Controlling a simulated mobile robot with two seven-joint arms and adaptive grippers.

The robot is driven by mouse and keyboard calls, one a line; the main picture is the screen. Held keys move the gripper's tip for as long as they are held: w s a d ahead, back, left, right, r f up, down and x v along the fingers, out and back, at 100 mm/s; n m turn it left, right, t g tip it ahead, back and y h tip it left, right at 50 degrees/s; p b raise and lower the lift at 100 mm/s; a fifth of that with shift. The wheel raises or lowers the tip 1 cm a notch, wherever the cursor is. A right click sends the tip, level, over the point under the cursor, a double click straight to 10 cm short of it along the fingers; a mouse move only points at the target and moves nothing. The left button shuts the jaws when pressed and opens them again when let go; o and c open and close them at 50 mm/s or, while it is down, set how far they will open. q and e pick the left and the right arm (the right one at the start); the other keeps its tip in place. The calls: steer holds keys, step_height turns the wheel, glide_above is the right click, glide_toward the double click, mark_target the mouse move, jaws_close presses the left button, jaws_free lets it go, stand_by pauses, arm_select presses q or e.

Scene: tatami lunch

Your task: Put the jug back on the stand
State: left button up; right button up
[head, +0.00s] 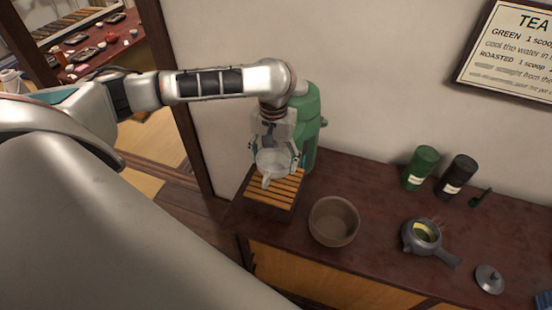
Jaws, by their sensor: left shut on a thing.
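The jug (268,166) is a pale, translucent vessel with its spout or handle toward the front. My left gripper (275,150) is shut on it from above and behind. The stand (274,188) is a slatted wooden platform at the left end of the dark counter. The jug appears over the stand's back part; I cannot tell whether it touches the slats. A green dispenser (312,115) stands just behind and right of the gripper, partly hidden by my arm. My right gripper is not in view.
A brown bowl (334,220) stands right of the stand. A wall and sign (508,50) are behind.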

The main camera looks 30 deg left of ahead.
mark_target(276, 169)
arm_select(q)
steer(key=shift+w+a+f, duration=0.15)
steer(key=shift+w+f, duration=0.4)
steer(key=shift+w, duration=0.35)
steer(key=shift+f, duration=0.25)
steer(key=shift+f, duration=0.6)
steer(key=o, duration=1.3)
steer(key=shift+o, duration=0.2)
steer(key=shift+r, duration=0.3)
step_height(276, 169, up, 13)
steer(key=shift+f, duration=0.2)
